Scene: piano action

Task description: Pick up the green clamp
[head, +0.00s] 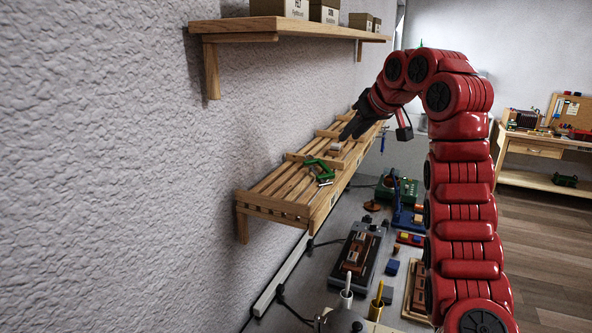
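The green clamp (321,171) lies on the lower slatted wooden shelf (276,194) on the wall, in the middle of the head view. My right gripper (347,134) is at the end of the red arm, over the same shelf, beyond the clamp and apart from it. Its dark fingers point down and left toward a small pale block (336,147). Whether the fingers are open or shut is too small to tell. My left gripper is not in view.
An upper wooden shelf (290,27) with several boxes (323,11) hangs above. Below is a grey bench (318,271) crowded with tools, a blue stand (405,205) and a dark device (358,255). Another workbench (545,144) stands at the far right, with open floor before it.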

